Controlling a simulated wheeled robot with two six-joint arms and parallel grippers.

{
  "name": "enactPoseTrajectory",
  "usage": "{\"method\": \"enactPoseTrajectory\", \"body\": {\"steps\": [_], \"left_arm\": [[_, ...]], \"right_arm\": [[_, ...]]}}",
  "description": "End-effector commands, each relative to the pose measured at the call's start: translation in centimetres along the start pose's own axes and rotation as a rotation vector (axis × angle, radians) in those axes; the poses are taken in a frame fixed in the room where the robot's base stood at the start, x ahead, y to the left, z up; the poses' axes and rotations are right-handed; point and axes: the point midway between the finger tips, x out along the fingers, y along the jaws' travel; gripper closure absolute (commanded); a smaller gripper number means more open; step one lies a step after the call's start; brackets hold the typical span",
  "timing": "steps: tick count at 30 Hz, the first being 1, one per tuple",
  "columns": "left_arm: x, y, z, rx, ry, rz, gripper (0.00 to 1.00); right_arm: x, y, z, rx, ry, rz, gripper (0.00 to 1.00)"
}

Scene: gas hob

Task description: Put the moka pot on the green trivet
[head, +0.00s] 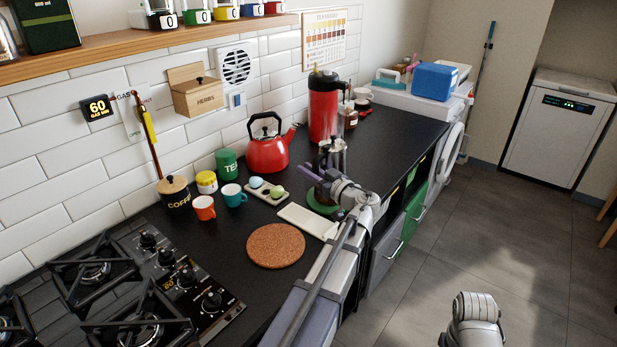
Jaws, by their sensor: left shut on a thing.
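The silver moka pot (337,152) stands upright behind my left gripper at the far end of my left arm. My left gripper (315,177) is shut on the moka pot, its purple fingers reaching in from the right. The green trivet (317,206) lies on the black counter directly below, partly covered by the gripper. The pot's lower part is largely hidden, so I cannot tell whether it touches the trivet. At the bottom right part of my right arm shows, but its gripper is out of view.
A red kettle (267,155) and a tall red flask (323,108) stand behind. A small tray with eggs (266,192), a white slab (307,221) and a round cork mat (276,246) lie nearer. Mugs and jars stand left, beside the gas hob (135,290).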

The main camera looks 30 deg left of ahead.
Motion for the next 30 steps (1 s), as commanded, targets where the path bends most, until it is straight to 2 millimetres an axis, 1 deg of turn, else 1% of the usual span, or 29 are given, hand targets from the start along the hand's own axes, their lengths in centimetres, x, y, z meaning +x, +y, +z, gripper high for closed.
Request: {"method": "enactPoseTrajectory", "body": {"steps": [5,6,13,14,20,23,26,30], "left_arm": [[0.0,0.1,-0.1,-0.001,0.0,0.003,1.0],[0.0,0.1,0.0,0.0,-0.003,0.003,0.78],[0.0,0.1,0.0,0.0,-0.002,0.003,0.52],[0.0,0.1,0.0,0.0,-0.002,0.003,0.5],[0.0,0.1,0.0,0.0,-0.002,0.003,0.5],[-0.6,0.1,0.0,0.0,-0.002,0.003,0.5],[-2.0,0.1,0.0,0.0,-0.002,0.006,0.5],[-4.9,0.0,0.0,0.0,-0.002,0.006,0.5]], "right_arm": [[-0.1,0.0,0.0,0.0,0.0,0.0,0.57],[-0.1,0.0,0.0,0.0,0.0,0.0,0.57],[-0.1,0.0,0.0,0.0,0.0,0.0,0.57],[-0.1,0.0,0.0,0.0,0.0,0.0,0.57],[-0.1,0.0,0.0,0.0,0.0,0.0,0.57],[-0.1,0.0,0.0,0.0,0.0,0.0,0.57],[-0.1,0.0,0.0,0.0,0.0,0.0,0.57],[-0.1,0.0,0.0,0.0,0.0,0.0,0.57]]}}
